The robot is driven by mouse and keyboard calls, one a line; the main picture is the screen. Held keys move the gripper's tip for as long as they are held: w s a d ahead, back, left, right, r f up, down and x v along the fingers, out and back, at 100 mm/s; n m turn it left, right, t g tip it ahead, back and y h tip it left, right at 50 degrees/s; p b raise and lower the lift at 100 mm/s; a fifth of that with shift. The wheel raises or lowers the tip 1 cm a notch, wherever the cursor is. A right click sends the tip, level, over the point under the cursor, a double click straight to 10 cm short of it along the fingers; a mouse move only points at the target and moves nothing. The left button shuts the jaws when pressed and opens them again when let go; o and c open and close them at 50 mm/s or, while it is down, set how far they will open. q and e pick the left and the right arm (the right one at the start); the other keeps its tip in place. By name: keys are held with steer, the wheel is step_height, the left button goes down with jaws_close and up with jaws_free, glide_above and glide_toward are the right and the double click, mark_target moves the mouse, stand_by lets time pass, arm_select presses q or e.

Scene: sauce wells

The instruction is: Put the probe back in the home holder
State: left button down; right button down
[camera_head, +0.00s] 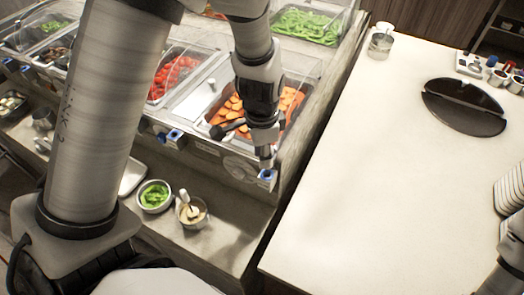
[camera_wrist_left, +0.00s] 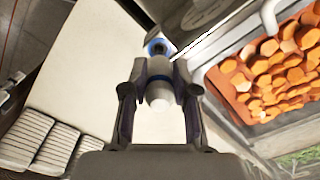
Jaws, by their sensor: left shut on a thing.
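My left gripper (camera_head: 264,135) is at the front right corner of the food counter. In the left wrist view its two fingers (camera_wrist_left: 160,95) are shut on the probe (camera_wrist_left: 159,92), a pale grey, short cylinder. The probe (camera_head: 266,158) also shows below the fingers in the head view, pointing down. A small holder with a blue ring (camera_head: 267,177) is on the counter's front edge directly below the probe. It also shows in the left wrist view (camera_wrist_left: 157,46), in line with the probe. I cannot tell whether the probe's tip is inside the ring. My right gripper is not in view.
Another blue-marked holder (camera_head: 174,135) is further left on the counter edge. A pan of orange slices (camera_head: 229,108) lies behind my gripper. A bowl of greens (camera_head: 154,196) and a sauce bowl (camera_head: 192,213) stand on the lower ledge. The white table (camera_head: 350,170) has wide free room.

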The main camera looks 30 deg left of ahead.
arm_select(q)
steer(key=shift+f, duration=0.4)
steer(key=shift+f+b, duration=1.2)
steer(key=shift+f, duration=0.05)
steer(key=c, duration=0.8)
jaws_free()
steer(key=shift+r, duration=0.1)
step_height(320, 180, up, 12)
steer(key=shift+f, duration=0.1)
